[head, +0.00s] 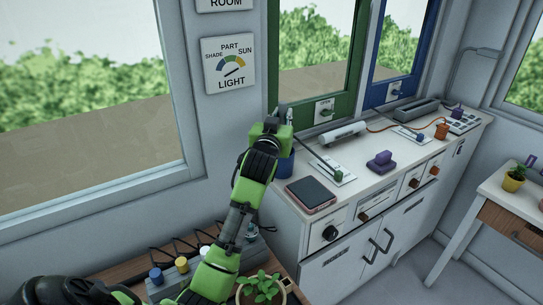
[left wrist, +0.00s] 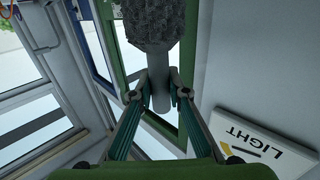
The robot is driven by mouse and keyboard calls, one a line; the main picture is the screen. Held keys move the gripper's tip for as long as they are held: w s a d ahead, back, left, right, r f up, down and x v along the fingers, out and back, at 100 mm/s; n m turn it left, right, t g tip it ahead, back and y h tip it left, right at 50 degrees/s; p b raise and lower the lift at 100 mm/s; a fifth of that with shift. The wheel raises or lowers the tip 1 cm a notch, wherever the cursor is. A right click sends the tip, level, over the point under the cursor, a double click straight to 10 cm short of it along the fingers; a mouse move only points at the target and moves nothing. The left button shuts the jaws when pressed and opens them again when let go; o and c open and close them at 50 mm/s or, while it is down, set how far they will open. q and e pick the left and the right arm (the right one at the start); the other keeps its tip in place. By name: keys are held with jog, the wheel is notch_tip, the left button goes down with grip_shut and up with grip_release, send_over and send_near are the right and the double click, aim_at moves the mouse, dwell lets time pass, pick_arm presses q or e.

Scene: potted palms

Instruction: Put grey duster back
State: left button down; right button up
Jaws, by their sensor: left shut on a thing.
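The grey duster shows in the left wrist view, with a fluffy grey head (left wrist: 152,22) at the top and a smooth grey handle (left wrist: 158,68) below it. My left gripper (left wrist: 158,95) is shut on the handle. In the head view my left gripper (head: 284,116) is raised above the left end of the white counter, by the green window frame. The duster cannot be made out there, behind the gripper and arm. A blue cup (head: 286,166) stands on the counter just below the gripper, partly covered by my arm. My right gripper is not in view.
The white counter (head: 352,178) holds a dark tablet (head: 311,194), a purple object (head: 380,161) and a white cylinder device (head: 344,133). A potted plant (head: 262,287) stands on the lower wooden table. A light sign (head: 228,64) hangs on the wall left of the gripper.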

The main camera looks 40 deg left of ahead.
pick_arm(q)
jog(key=f, duration=0.4)
jog(key=shift+w+d, duration=0.15)
jog(key=shift+w, duration=0.05)
notch_tip(320, 180, down, 4)
jog(key=shift+s+r+p, duration=0.1)
jog(key=shift+r+p, duration=0.05)
jog(key=shift+p, duration=0.15)
jog(key=c, duration=1.9)
grip_release()
jog(key=shift+f, duration=0.2)
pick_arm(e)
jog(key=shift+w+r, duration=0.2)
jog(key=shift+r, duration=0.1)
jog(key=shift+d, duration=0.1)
